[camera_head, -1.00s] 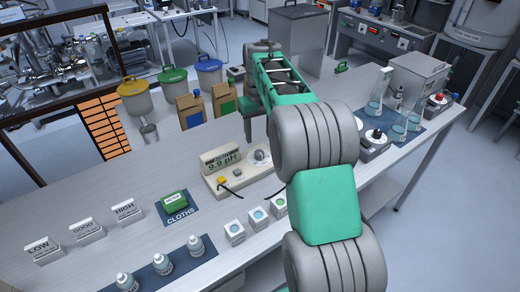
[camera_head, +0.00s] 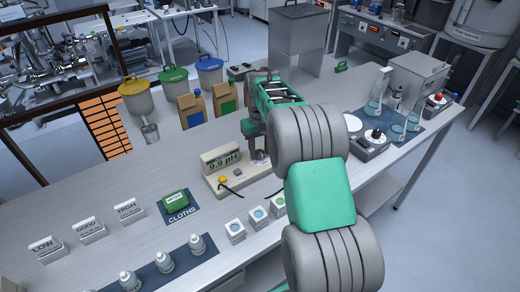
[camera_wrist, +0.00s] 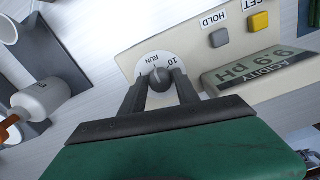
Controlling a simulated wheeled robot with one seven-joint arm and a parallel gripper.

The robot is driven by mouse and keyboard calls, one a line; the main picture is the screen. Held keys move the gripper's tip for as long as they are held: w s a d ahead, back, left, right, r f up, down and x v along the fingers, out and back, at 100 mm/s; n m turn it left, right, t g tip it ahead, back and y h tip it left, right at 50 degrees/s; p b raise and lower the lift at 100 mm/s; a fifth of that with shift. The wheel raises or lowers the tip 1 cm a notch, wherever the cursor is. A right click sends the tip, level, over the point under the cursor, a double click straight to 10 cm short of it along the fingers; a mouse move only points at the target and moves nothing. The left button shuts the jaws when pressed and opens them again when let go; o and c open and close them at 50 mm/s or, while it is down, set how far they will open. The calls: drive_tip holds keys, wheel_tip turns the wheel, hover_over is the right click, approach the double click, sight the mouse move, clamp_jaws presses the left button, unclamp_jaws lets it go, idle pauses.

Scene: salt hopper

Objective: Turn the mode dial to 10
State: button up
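The mode dial (camera_wrist: 160,77) is a dark round knob on a pale round plate marked RUN and 10, on the cream acidity meter (camera_wrist: 205,47). Which mark the knob points to is too small to tell. In the wrist view my gripper (camera_wrist: 160,82) has its two dark fingers apart, one on each side of the knob, with the tips close to it. I see no clear contact. In the head view the meter (camera_head: 213,186) stands on the bench, its display reading 9.9 pH, and my gripper (camera_head: 259,158) is lowered over the dial end.
Small cups (camera_head: 235,230) and white bottles (camera_head: 197,244) stand in front. A stirrer (camera_head: 369,146) and glassware are to the right.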

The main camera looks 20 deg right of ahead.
clamp_jaws()
drive_tip(key=shift+m, duration=0.3)
drive_tip(key=m, duration=1.1)
drive_tip(key=shift+w+a+b, duration=0.1)
drive_tip(key=shift+b, duration=0.25)
drive_tip(key=shift+m, duration=0.3)
idle(0.4)
drive_tip(key=shift+o, duration=1.9)
unclamp_jaws()
